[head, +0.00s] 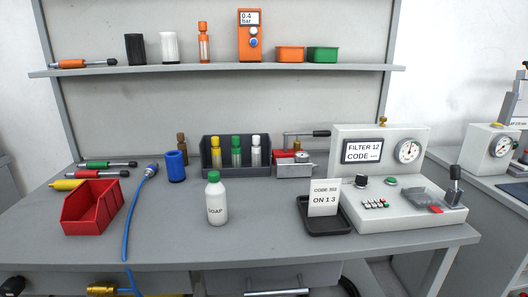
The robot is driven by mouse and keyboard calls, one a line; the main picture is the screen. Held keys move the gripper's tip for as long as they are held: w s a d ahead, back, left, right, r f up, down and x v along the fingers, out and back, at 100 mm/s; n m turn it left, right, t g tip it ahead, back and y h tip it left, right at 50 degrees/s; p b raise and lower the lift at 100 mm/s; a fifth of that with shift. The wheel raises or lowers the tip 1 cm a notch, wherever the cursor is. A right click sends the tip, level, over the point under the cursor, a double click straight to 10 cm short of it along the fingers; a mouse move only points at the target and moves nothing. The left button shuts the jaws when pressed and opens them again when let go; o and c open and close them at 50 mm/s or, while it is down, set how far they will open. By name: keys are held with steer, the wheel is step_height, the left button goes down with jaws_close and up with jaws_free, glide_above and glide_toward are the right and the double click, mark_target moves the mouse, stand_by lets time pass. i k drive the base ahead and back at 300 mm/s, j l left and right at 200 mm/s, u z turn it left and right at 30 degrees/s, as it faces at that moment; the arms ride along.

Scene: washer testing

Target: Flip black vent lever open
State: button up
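A lever with a black grip (321,133) and a thin metal arm rises above a small grey block fixture (294,171) at the back middle of the bench. The lever arm lies roughly level, with its grip pointing right. A second black upright handle (454,187) stands at the right end of the white tester (390,216). Neither carries a readable vent label, so I cannot tell which is the vent lever. My gripper is not in view.
A white SOAP bottle (216,203), a black tray (324,225) with a code card (324,197), and a red bin (91,207) stand toward the front. A blue hose (128,226) hangs over the edge.

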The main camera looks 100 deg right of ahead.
mark_target(454, 170)
steer(key=z, duration=2.35)
steer(key=i+l+z, duration=0.1)
steer(key=z, duration=0.35)
steer(key=i+z, duration=0.1)
steer(key=z, duration=0.4)
steer(key=i+z, duration=0.1)
steer(key=z, duration=0.35)
